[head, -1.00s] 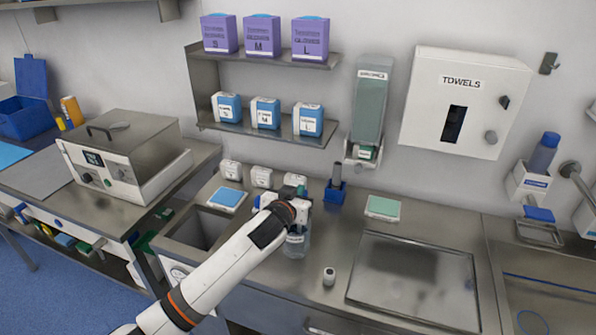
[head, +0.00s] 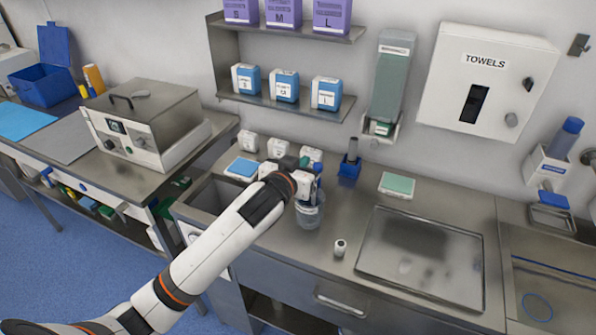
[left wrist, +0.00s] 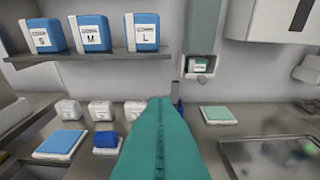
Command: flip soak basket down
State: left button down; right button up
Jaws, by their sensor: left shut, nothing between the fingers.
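No thing is clearly recognisable as the soak basket. A small metal tray or basket (head: 550,219) with a blue block above it stands at the far right, beside the sink (head: 520,300), but I cannot tell whether it is the one named. My left gripper (head: 306,171) is over the counter, near a clear bottle (head: 310,216), far to the left of that tray. Its teal fingers (left wrist: 160,135) are shut and empty in the left wrist view, pointing toward the back wall. The fingertips are partly hidden in the head view. My right gripper is not in view.
A recessed metal tray (head: 425,262), a small white jar (head: 340,248) and a green pad (head: 397,184) are on the counter. Shelves (head: 290,105) and a towel box (head: 487,90) hang on the wall. A grey device (head: 145,115) stands at left. The counter's front edge is mostly clear.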

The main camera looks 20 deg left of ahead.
pick_arm(q)
jog(key=v, duration=0.2)
jog(key=shift+s+d+r, duration=0.1)
jog(key=shift+s+r, duration=0.05)
jog(key=shift+s, duration=0.25)
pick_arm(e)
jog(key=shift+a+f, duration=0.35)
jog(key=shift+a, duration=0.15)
pick_arm(q)
jog(key=shift+w, duration=0.1)
